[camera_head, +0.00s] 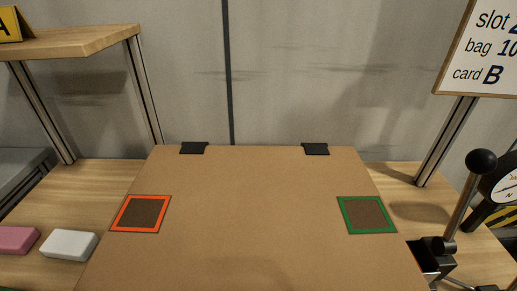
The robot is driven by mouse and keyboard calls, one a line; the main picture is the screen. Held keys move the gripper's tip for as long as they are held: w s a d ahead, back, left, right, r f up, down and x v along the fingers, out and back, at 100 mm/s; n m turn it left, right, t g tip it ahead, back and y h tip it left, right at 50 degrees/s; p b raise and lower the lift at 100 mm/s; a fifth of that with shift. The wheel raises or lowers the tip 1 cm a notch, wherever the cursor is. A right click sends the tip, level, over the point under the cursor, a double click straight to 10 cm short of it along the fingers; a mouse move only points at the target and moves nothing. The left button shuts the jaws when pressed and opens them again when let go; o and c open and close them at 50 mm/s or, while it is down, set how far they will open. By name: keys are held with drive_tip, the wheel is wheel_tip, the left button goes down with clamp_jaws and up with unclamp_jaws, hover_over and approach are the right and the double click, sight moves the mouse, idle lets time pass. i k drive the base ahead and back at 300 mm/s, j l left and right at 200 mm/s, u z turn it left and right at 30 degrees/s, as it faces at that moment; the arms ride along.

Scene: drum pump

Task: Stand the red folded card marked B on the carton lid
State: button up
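The carton lid (255,215) is a flat brown panel filling the lower middle of the view. An orange-framed dark square (141,214) is on its left and a green-framed one (367,215) on its right. No card stands on the visible part of the lid. The red folded card marked B is not in view. A yellow card marked A (12,25) stands on the wooden shelf at the upper left, cut by the frame edge. My gripper is not in view.
The wooden shelf (85,42) overhangs at the left. Two black clips (194,148) (316,149) sit at the lid's far edge. Pink (15,240) and white (69,245) blocks lie left. A black-knobbed lever (464,205), a dial (502,183) and a sign reading card B (487,50) stand right.

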sight(254, 169)
drive_tip(key=i, duration=1.35)
